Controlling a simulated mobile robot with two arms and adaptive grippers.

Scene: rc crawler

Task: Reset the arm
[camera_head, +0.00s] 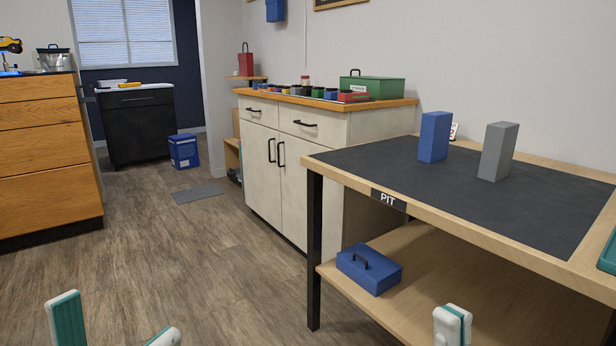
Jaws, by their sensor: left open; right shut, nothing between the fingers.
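My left gripper (112,325) shows at the bottom left edge of the head view. Its two white and green fingertips stand apart with nothing between them. My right gripper (453,325) shows at the bottom edge, right of centre, in front of the table's lower shelf. Its fingertips are together and hold nothing. Most of both arms lies below the picture.
A table marked PIT (330,164) stands at the right, with a blue block (434,137) and a grey block (497,152) upright on its dark mat. A blue box (369,269) sits on its lower shelf. A white cabinet (285,175) stands behind. Floor at left centre is clear.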

